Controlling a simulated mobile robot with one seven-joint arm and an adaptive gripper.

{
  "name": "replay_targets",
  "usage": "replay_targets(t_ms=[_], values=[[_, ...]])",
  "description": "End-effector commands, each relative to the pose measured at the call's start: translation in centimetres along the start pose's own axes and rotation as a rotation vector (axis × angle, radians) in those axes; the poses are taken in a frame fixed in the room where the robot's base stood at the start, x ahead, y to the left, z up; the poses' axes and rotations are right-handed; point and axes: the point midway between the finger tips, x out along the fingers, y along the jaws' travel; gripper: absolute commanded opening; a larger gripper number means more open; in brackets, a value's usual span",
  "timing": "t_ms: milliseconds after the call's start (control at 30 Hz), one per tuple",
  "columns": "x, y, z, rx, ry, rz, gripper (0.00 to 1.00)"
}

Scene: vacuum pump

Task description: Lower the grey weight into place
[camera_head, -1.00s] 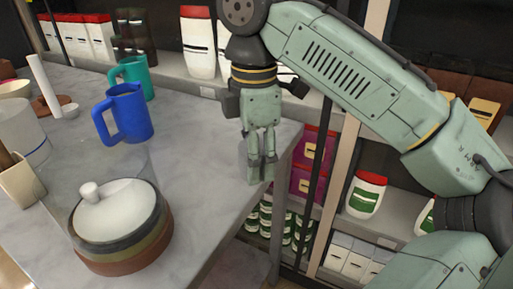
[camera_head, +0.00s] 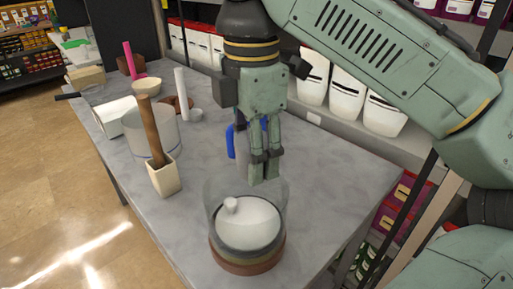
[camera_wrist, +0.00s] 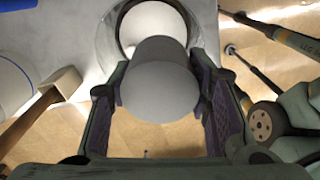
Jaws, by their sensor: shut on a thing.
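My gripper (camera_head: 264,153) points down and is shut on the grey weight (camera_wrist: 160,92), a smooth cylinder between both finger pads in the wrist view. The weight is above the pump, near the clear rim. I cannot tell whether they touch.
A clear container (camera_head: 165,137) and a white roll (camera_head: 181,95) stand farther back. A blue mug (camera_head: 231,142) is partly hidden behind my gripper. The grey table (camera_head: 335,180) is clear to the right.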

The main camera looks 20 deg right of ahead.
Motion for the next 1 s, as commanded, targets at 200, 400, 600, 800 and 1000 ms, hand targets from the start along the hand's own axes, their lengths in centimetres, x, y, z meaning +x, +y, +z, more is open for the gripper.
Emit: replay_targets(t_ms=[200,400,600,800,1000], values=[[1.7,0.0,0.0,-0.001,0.002,0.001,0.00],[3.3,0.0,0.0,0.000,0.001,0.001,0.00],[4.9,0.0,0.0,0.002,0.000,0.001,0.00],[6.5,0.0,0.0,0.002,0.000,0.000,0.00],[8.4,0.0,0.0,0.003,-0.001,0.001,0.00]])
